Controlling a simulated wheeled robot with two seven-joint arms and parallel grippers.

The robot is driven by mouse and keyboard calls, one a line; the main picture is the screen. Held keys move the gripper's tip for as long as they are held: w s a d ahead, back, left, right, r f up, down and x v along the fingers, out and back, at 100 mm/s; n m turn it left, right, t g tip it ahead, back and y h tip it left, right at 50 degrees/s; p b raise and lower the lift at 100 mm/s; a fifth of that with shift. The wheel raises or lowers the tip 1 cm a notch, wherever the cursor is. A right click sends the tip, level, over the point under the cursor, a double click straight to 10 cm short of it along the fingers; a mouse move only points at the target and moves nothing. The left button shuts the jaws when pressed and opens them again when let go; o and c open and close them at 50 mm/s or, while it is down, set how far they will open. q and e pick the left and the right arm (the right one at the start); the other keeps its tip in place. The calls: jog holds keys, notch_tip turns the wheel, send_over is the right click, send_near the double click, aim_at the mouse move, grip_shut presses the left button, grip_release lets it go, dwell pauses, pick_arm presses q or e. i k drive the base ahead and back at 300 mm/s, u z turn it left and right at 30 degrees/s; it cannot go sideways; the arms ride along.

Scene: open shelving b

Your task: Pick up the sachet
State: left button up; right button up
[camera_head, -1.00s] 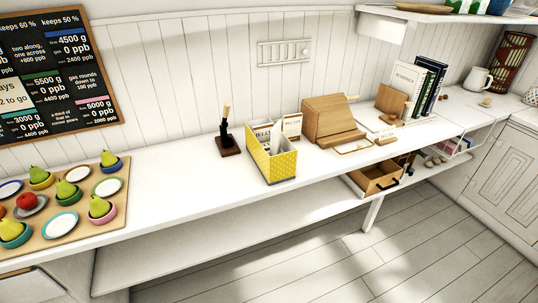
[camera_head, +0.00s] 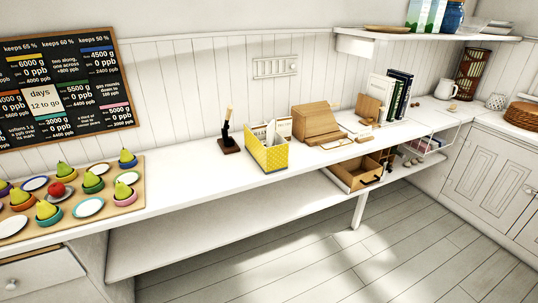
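I cannot pick out a sachet for certain in the head view. A yellow dotted open-topped box (camera_head: 270,160) stands on the long white counter and holds upright pale packets or cards (camera_head: 284,128). They are too small to tell whether one is a sachet. Neither of my grippers nor my arms shows in this view.
The floor (camera_head: 310,260) is clear.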

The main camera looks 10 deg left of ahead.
aim_at(271, 129)
jog(key=u, duration=0.5)
jog(key=i, duration=1.45)
jog(key=u, duration=0.25)
jog(key=k, duration=1.05)
jog(key=z, duration=1.55)
jog(key=i, duration=0.1)
jog(key=u, duration=0.05)
